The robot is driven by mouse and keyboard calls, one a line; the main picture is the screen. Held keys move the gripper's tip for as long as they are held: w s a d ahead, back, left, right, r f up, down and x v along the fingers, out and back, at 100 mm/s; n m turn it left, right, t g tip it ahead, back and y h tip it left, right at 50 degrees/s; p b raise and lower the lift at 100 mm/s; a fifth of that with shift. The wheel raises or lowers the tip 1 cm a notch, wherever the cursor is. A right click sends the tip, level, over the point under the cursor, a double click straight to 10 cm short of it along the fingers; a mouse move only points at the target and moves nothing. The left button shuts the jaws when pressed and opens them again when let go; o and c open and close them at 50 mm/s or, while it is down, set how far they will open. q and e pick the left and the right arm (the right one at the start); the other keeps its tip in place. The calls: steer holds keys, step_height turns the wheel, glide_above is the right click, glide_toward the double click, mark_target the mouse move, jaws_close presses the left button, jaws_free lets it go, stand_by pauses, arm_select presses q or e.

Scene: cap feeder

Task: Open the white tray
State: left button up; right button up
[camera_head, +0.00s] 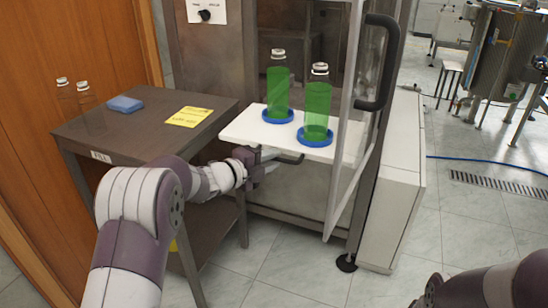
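The white tray (246,129) sticks out of the front of the metal cabinet. Two clear bottles with green contents, one at the back (278,88) and one in front (317,108), stand upright on it on blue round bases. A dark handle (292,159) shows below the tray's front edge. My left gripper (268,158) is at the left end of this handle, just below the tray. Its fingers are small and dark, and whether they are closed around the handle cannot be made out. Part of my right arm shows at the bottom right; its gripper is not visible.
The cabinet's glass door (347,120) stands open right of the tray, with a black handle (384,62). A dark side table (110,148) on the left holds a blue block (125,104), a yellow sheet (189,117) and clear bottles. Tiled floor is open at front.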

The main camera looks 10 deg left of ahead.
arm_select(q)
steer(key=p+v, duration=0.2)
steer(key=v, duration=0.9)
steer(key=shift+p, duration=0.3)
steer(key=shift+s+r, duration=0.1)
steer(key=shift+s, duration=0.05)
